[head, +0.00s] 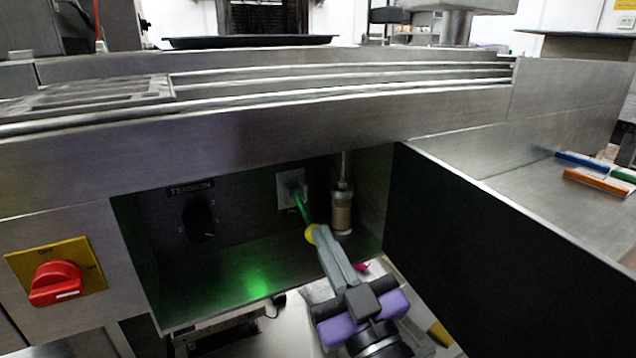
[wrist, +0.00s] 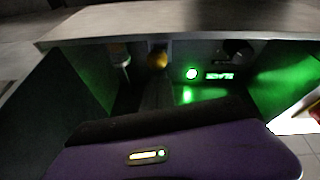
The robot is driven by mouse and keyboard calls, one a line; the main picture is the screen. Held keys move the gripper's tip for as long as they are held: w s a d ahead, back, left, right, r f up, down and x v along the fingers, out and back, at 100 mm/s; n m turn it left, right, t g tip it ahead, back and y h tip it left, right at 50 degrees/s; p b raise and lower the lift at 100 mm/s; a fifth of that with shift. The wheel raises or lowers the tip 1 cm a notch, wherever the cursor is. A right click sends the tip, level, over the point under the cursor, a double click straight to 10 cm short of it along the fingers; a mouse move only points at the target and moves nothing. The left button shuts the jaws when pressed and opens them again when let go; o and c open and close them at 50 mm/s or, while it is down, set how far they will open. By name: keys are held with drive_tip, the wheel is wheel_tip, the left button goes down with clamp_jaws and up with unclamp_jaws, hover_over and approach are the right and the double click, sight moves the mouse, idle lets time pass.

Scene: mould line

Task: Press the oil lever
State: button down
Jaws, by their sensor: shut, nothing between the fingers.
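The oil lever is a thin rod, lit green, that comes out of a pale plate (head: 291,188) on the back wall of the recess and ends in a yellow knob (head: 311,235). The knob also shows in the wrist view (wrist: 157,60), just beyond my fingers. My gripper (head: 322,238), with grey fingers and a purple body, reaches up into the recess from below. Its fingers are shut and empty, with the tips right at the knob. I cannot tell whether they touch it. The fingertips partly cover the knob in the head view.
A clear cylinder with tan contents (head: 342,212) hangs close right of the lever. A black TENSION dial (head: 199,219) is on the back wall to the left. A red switch (head: 56,284) is farther left. A dark side panel (head: 480,240) bounds the right. The metal counter edge (head: 250,140) overhangs above.

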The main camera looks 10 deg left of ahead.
drive_tip(key=shift+w+f, duration=0.1)
drive_tip(key=shift+f, duration=0.55)
drive_tip(key=r+b+v, duration=0.1)
drive_tip(key=b+v, duration=0.1)
drive_tip(key=v, duration=0.5)
drive_tip(key=shift+s+d, duration=0.2)
drive_tip(key=shift+s, duration=0.25)
